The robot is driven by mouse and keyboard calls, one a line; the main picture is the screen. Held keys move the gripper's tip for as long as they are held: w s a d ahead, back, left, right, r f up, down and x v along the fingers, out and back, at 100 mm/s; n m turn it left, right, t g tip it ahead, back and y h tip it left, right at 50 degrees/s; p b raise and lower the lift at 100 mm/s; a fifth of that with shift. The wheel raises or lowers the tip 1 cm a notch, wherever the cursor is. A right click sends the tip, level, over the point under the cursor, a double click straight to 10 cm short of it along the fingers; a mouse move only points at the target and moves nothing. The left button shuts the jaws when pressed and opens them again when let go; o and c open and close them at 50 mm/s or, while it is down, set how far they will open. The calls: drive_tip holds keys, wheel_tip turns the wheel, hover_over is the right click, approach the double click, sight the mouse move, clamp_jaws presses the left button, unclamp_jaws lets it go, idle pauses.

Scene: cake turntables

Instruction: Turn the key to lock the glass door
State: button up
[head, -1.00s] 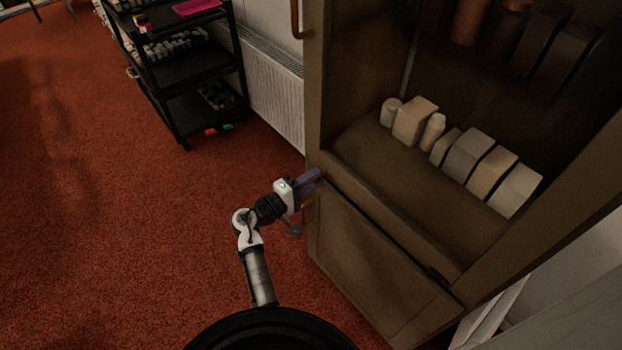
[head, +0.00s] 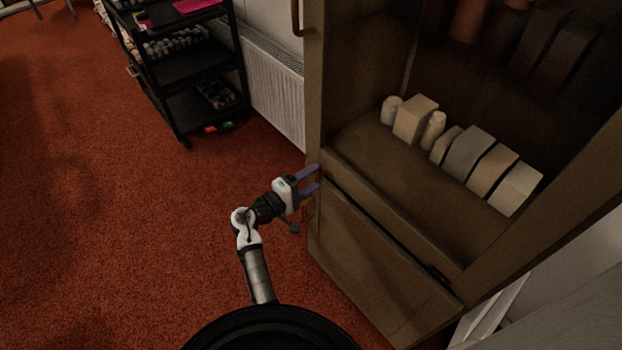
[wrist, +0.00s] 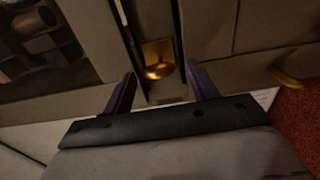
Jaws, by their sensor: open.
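A small brass knob-like piece, apparently the key (wrist: 160,70), sits on a brass plate on the cabinet's edge in the wrist view. My gripper (wrist: 161,69) is open, with one purple finger on each side of it; I cannot tell whether either finger touches it. In the head view my gripper (head: 318,177) is at the cabinet's left front edge, its fingers apart and its tips close to the wood. The key is too small to make out there. The glass door's pane (wrist: 45,45) shows dark at upper left in the wrist view, with objects behind it.
The wooden cabinet (head: 365,255) has a shelf of several pale boxes and bottles (head: 465,152). A curved handle (head: 296,18) is above my gripper. A black cart (head: 190,70) and a radiator (head: 275,95) stand at the back. The red carpet at left is clear.

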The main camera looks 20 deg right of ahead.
drive_tip(key=b+v, duration=0.2)
drive_tip(key=v, duration=1.1)
drive_tip(key=shift+a, duration=0.2)
